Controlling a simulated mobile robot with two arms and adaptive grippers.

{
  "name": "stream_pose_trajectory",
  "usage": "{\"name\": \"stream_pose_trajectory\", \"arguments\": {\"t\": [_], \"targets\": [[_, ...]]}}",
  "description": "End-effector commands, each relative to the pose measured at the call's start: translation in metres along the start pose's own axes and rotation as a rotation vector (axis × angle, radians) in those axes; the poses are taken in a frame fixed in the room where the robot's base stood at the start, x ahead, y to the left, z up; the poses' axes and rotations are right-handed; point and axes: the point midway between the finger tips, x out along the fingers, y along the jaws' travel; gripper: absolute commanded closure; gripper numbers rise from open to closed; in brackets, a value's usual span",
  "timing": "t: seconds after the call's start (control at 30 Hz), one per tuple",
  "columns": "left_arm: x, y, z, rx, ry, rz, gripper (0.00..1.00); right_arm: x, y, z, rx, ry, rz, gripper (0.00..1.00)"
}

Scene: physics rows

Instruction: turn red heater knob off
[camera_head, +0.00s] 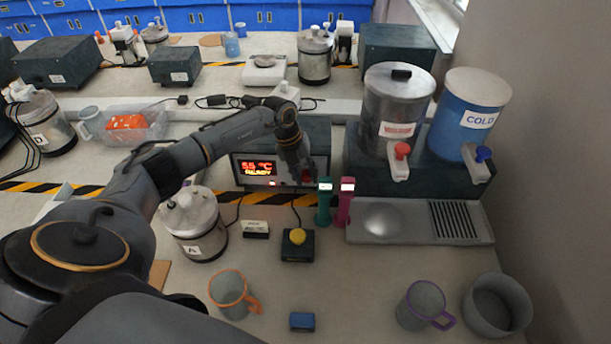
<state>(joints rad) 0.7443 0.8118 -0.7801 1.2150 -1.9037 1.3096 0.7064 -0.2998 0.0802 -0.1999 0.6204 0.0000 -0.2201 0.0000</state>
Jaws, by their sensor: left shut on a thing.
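The heater (241,168) is a dark box with a lit red display (258,168) that reads about 55 °C, with a second line too small to read surely. A small lit red-orange switch or light (272,184) sits below the display. My left arm reaches in from the left, and its gripper (304,178) points down at the right part of the heater's front. It is shut on the red heater knob, of which only a little red (306,175) shows; the fingers hide the rest. My right gripper is out of view.
Teal (324,205) and pink (344,205) upright devices stand just right of the gripper. A yellow button box (297,243), canister A (200,240) and an orange-rimmed mug (229,291) stand in front. Hot (385,95) and cold (459,112) dispensers stand right, behind a metal drip tray (410,236).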

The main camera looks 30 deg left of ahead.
Motion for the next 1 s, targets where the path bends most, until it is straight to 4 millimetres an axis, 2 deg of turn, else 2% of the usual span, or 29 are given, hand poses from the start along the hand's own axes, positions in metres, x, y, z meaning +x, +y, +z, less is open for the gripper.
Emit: {"name": "stream_pose_trajectory", "arguments": {"t": [0.03,0.13,0.43,0.53,0.67,1.0], "targets": [[0.000,0.000,0.000,0.001,0.000,0.000,0.67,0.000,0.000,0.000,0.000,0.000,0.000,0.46],[0.000,-0.001,0.000,0.001,0.000,0.000,0.47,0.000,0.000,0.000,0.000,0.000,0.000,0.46],[-0.001,-0.001,0.000,0.000,0.000,0.000,0.46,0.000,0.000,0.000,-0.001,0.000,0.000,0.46],[-0.006,-0.001,0.001,0.000,-0.002,0.000,0.46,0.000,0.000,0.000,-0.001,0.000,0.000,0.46],[-0.026,0.000,0.002,0.001,-0.005,0.000,0.46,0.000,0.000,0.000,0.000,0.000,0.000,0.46],[-0.096,0.000,0.001,0.001,-0.003,0.001,0.46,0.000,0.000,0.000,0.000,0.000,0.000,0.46]]}}
